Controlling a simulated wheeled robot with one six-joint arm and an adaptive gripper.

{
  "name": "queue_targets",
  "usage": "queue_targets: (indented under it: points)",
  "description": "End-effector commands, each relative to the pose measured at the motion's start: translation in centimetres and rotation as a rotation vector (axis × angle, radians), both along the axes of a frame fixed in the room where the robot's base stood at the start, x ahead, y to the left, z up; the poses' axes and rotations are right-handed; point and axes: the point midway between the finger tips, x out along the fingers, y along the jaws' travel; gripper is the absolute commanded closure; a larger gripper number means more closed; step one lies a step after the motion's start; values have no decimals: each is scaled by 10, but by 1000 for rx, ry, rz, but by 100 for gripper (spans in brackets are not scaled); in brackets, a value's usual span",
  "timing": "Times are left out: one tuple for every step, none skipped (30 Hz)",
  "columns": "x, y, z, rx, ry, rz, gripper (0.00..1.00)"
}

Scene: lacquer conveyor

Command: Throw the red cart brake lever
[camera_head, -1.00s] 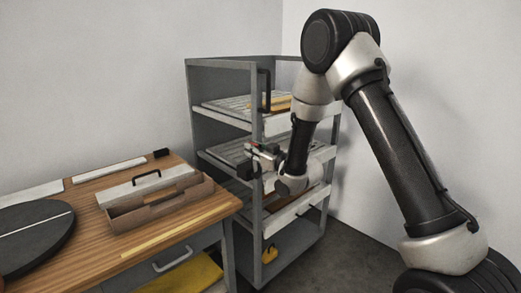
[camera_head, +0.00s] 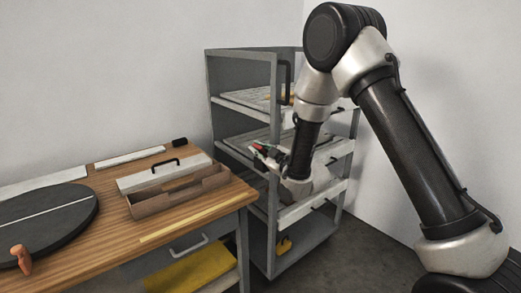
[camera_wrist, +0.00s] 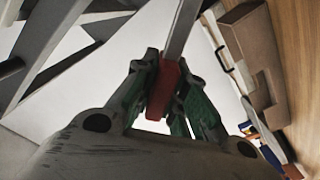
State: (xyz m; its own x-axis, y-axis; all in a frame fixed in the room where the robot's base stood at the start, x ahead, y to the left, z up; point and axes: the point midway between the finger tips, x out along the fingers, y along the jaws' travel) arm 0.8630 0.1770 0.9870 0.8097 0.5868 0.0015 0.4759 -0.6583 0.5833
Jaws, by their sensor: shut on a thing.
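The grey shelf cart (camera_head: 272,100) stands at the back right of the head view. My gripper (camera_head: 266,156) is at the cart's near front post, about middle-shelf height. In the wrist view my gripper (camera_wrist: 166,95), with green fingers, is shut on the red brake lever (camera_wrist: 164,86). The red part sits between the fingers, in line with a grey bar above it. In the head view only a small bit of red shows at the fingertips, and the lever is mostly hidden by the gripper.
A wooden workbench (camera_head: 120,235) stands left of the cart. On it are a brown open box (camera_head: 150,206), a dark round disc (camera_head: 60,225) and an orange object (camera_head: 20,259). Yellow things show on lower shelves. Floor right of the cart is clear.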

Motion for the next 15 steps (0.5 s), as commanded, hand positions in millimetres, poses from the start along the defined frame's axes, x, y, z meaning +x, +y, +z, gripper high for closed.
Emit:
queue_targets:
  points:
    - [-1, 1, -1, -5, 0, 2, 100]
    - [-1, 1, -1, -6, -1, 2, 100]
    - [-1, 1, -1, -6, 0, 1, 100]
    - [-1, 1, -1, -6, 0, 1, 100]
    - [-1, 1, -2, -6, 0, 2, 100]
    - [-1, 1, -2, -6, 0, 2, 100]
    - [-1, 1, -2, -6, 0, 2, 100]
    - [-1, 1, -2, -6, 0, 2, 100]
    - [-1, 1, -2, -6, 0, 2, 100]
    - [-1, 1, -2, -7, 1, 3, 100]
    - [-1, 1, -2, -7, 1, 3, 83]
    - [-1, 1, -2, -7, 1, 3, 76]
    - [-1, 1, -2, -7, 1, 3, 70]
    - [-1, 1, -2, -6, 0, 2, 65]
    - [-1, 1, -2, -6, 1, 2, 64]
